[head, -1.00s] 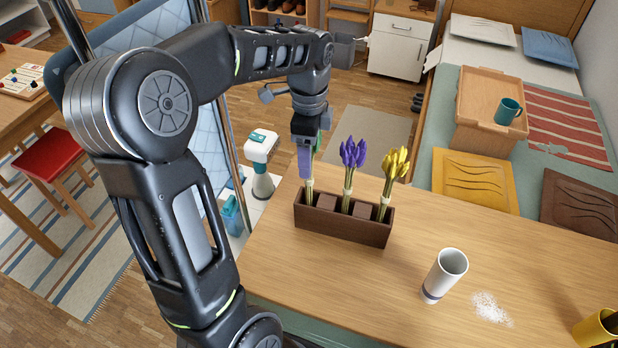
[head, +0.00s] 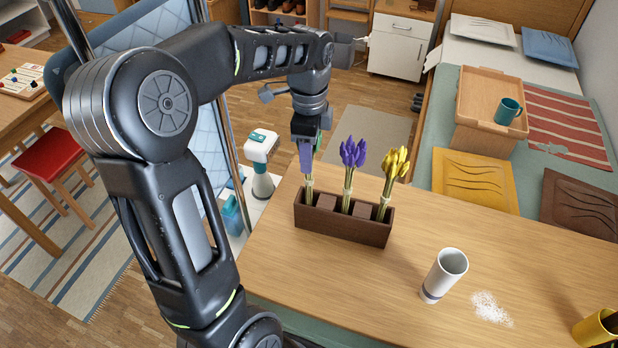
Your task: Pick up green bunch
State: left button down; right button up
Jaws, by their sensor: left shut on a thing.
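The green bunch (head: 309,185) stands in the left end of a dark brown wooden holder (head: 342,228) on the table. Only its pale stems and a sliver of green show; my left gripper (head: 306,160) hides most of it. My left gripper points down at the bunch and is shut on it. The stems still reach down into the holder. My right gripper is not in view.
A purple bunch (head: 352,155) and a yellow bunch (head: 395,165) stand in the same holder to the right. A white cup (head: 445,272) stands on the table (head: 480,245) near a patch of white powder (head: 490,308). A yellow mug (head: 598,328) is at the lower right.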

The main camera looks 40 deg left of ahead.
pick_arm(q)
jog(key=shift+r, duration=0.1)
dwell(0.5)
jog(key=shift+w+d+r, duration=0.1)
jog(key=shift+w+r, duration=0.05)
jog(key=shift+r+b, duration=0.3)
jog(key=shift+r, duration=0.05)
notch_tip(320, 180, up, 5)
jog(key=shift+r, duration=0.15)
notch_tip(320, 180, up, 5)
jog(key=p, duration=0.4)
jog(key=shift+r, duration=0.2)
jog(key=w+d+p, duration=0.4)
jog(key=w+d, duration=0.9)
jog(key=w, duration=0.1)
jog(key=shift+d+f, duration=0.2)
jog(key=shift+d, duration=0.15)
